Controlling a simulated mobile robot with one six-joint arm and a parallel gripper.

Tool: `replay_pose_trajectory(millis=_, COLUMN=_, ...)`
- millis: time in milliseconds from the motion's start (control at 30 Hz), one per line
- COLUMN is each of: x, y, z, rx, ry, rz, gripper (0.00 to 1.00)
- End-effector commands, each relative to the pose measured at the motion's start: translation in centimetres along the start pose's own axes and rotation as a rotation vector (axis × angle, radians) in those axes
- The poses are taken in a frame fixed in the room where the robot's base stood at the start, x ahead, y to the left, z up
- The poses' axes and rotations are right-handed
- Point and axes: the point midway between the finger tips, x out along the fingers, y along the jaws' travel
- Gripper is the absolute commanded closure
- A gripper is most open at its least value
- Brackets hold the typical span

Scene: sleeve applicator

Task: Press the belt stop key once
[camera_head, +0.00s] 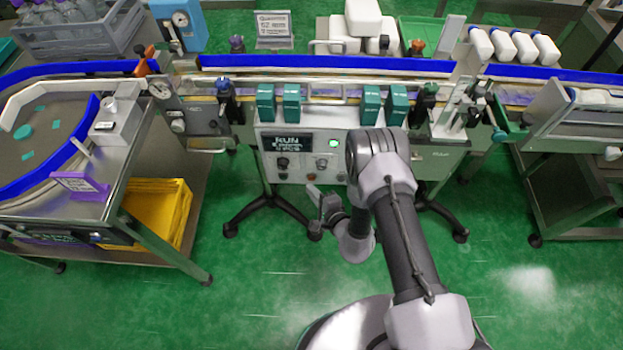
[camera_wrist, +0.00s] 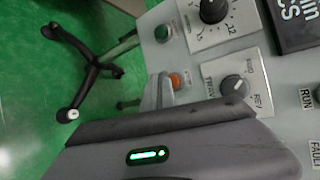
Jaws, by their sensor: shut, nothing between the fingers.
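The control panel (camera_head: 262,160) is on the front of the conveyor. In the wrist view it carries a round orange-red key (camera_wrist: 175,80) and a round green key (camera_wrist: 163,32), each on a light plate. Their labels are too small to read, so I cannot confirm which is the belt stop key. My gripper (camera_wrist: 160,88) is shut and empty, its fingertips close beside the orange-red key in the picture. I cannot tell whether they touch. In the head view my gripper (camera_head: 318,194) is low in front of the panel.
Two dark knobs (camera_wrist: 236,86) sit near the keys. The panel display (camera_head: 287,142) reads RUN, and a green lamp (camera_head: 333,143) is lit. Teal cartons (camera_head: 291,103) stand on the belt above. Black stand legs (camera_head: 262,206) reach the green floor. A yellow bin (camera_head: 160,208) is at left.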

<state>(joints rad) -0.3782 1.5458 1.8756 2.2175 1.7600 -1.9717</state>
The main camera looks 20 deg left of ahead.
Motion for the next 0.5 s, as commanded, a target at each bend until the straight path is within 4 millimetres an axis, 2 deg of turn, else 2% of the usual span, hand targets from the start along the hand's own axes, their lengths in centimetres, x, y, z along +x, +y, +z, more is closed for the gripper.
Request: replay_pose_trajectory(millis=500, x=0.67, y=-0.30, z=-0.36, rx=-0.001, ry=0.000, rz=-0.001, gripper=1.00)
